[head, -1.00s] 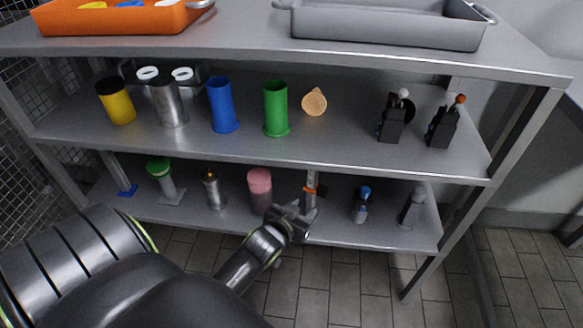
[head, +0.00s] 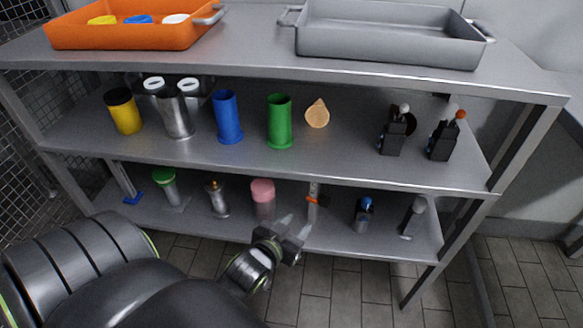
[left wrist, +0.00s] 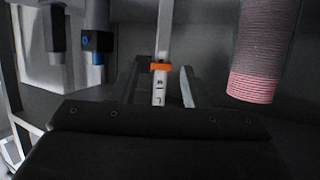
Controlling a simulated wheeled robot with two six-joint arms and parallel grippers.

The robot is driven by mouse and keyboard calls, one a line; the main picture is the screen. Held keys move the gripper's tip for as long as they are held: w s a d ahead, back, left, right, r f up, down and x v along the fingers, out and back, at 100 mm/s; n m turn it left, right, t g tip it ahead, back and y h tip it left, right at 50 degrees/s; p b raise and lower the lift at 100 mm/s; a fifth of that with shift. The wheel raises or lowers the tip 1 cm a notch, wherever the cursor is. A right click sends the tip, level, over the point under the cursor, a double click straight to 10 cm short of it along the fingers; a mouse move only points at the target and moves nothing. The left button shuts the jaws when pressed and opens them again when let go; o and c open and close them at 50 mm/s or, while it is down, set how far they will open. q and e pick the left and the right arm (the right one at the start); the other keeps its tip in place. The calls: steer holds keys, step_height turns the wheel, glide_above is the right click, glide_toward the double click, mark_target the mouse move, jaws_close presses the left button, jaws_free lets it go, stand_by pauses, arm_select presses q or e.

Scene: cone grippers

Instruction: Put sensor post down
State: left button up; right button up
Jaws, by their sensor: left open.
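The sensor post (head: 313,205), a slim pale upright with an orange band, stands on the lower shelf, right of a pink-topped cylinder (head: 263,198). My left gripper (head: 295,228) is open and empty in front of the shelf, its fingertips just short of the post and lower in the picture. The left wrist view is upside down; there the post (left wrist: 160,85) shows in line with the gap between the open fingers (left wrist: 160,85), and the pink cylinder (left wrist: 262,60) is at the right. My right gripper is not in view.
On the lower shelf (head: 340,235), a blue-topped bottle (head: 363,213) and a grey post (head: 413,217) stand right of the sensor post. A metal flask (head: 217,199) and a green-topped post (head: 167,188) stand left. The middle shelf (head: 340,165) overhangs.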

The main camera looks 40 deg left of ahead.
arm_select(q)
steer(key=s+d+r+m+t, duration=0.1)
steer(key=s+r+t, duration=0.2)
steer(key=r, duration=0.9)
steer(key=s+d+r+m+t, duration=0.1)
steer(key=r+t, duration=0.4)
steer(key=r, duration=0.6)
steer(key=shift+s+d+r+t+h, duration=0.4)
steer(key=shift+s+d, duration=0.25)
steer(key=shift+s, duration=0.55)
steer(key=shift+f, duration=0.2)
